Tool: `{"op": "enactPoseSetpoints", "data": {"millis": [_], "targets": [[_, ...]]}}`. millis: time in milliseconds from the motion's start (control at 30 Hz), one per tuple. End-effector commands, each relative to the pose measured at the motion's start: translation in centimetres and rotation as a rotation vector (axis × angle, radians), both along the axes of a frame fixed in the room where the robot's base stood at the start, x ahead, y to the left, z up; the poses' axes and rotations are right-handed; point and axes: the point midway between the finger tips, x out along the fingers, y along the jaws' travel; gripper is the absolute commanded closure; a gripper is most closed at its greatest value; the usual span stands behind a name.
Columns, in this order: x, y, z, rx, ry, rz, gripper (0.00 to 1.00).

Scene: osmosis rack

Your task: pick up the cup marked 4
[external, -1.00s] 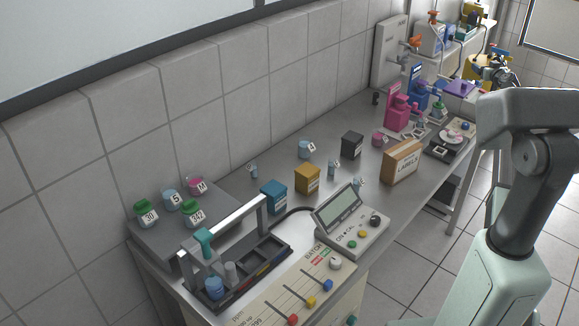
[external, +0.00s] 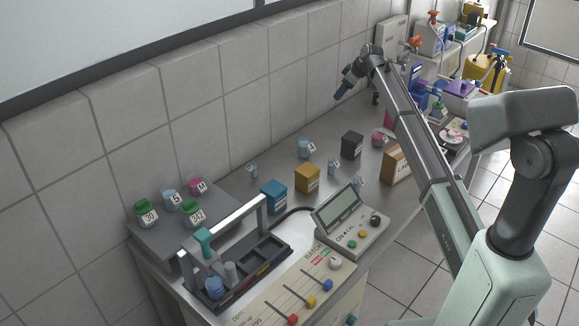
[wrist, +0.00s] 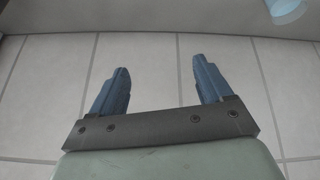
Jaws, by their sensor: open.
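My gripper (external: 340,95) is up in the air near the wall, above and beyond the light blue cup, touching nothing. In the wrist view my gripper (wrist: 158,80) is open and empty, its blue fingers spread over wall tiles. Part of a pale blue round object (wrist: 287,10) shows at the top right edge.
A grey raised platform (external: 232,202) at the left bears several more labelled cups. A cardboard box (external: 396,166) sits near the bench's front edge.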

Motion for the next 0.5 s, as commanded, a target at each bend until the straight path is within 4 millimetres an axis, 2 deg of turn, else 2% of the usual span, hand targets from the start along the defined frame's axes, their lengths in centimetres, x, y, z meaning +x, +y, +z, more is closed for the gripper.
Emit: {"op": "enactPoseSetpoints", "data": {"millis": [33,200,300,500], "targets": [[-1.4,2.7,-0.3,-0.038,0.037,0.033,0.21],[-6.2,9.0,-1.6,-0.184,0.167,0.107,0.21],[-8.8,11.7,-2.1,-0.266,0.231,0.133,0.21],[-12.5,14.9,-2.6,-0.382,0.314,0.157,0.21]]}}
